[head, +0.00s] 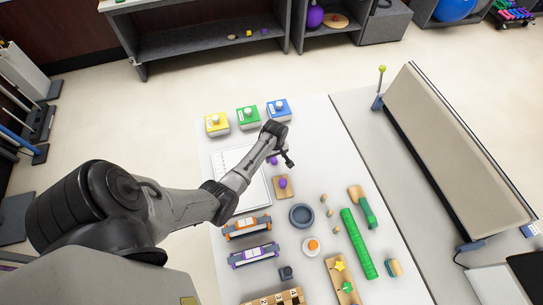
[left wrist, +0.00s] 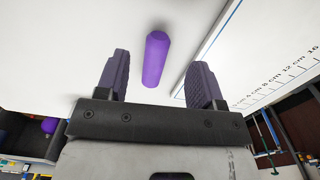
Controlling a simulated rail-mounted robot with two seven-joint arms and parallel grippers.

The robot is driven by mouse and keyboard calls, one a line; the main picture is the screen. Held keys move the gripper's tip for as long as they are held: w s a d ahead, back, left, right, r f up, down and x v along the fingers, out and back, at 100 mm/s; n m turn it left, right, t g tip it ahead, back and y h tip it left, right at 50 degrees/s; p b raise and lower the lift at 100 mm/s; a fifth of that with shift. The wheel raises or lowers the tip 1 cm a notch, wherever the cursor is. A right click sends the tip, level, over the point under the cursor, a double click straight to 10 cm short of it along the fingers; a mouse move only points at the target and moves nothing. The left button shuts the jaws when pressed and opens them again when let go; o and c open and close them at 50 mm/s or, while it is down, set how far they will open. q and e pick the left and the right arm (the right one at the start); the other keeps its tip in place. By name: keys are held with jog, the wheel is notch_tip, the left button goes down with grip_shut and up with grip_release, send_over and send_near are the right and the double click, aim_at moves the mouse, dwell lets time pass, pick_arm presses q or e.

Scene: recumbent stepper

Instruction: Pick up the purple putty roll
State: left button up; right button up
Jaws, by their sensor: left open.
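The purple putty roll (left wrist: 157,58) lies on the white table top in the left wrist view, between and beyond the two fingers of my left gripper (left wrist: 157,85). The fingers are apart, with a gap on both sides of the roll. In the head view my left gripper (head: 285,157) is over the table near the white ruled board. A small purple patch (head: 274,160) shows beside it, probably the roll, mostly hidden by the gripper. My right gripper is not in view.
The white ruled board (head: 229,158) lies beside the roll. A wooden block with a purple ball (head: 283,183) is close by. Yellow, green (head: 247,117) and blue boxes stand behind. A grey ring (head: 301,215), a green roll (head: 358,243) and orange and purple-trimmed devices occupy the front.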

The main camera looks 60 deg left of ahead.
aim_at(275, 162)
pick_arm(q)
jog(key=shift+f+b, duration=0.65)
jog(key=shift+f, duration=1.95)
jog(key=c, duration=1)
jog(key=shift+r, duration=0.1)
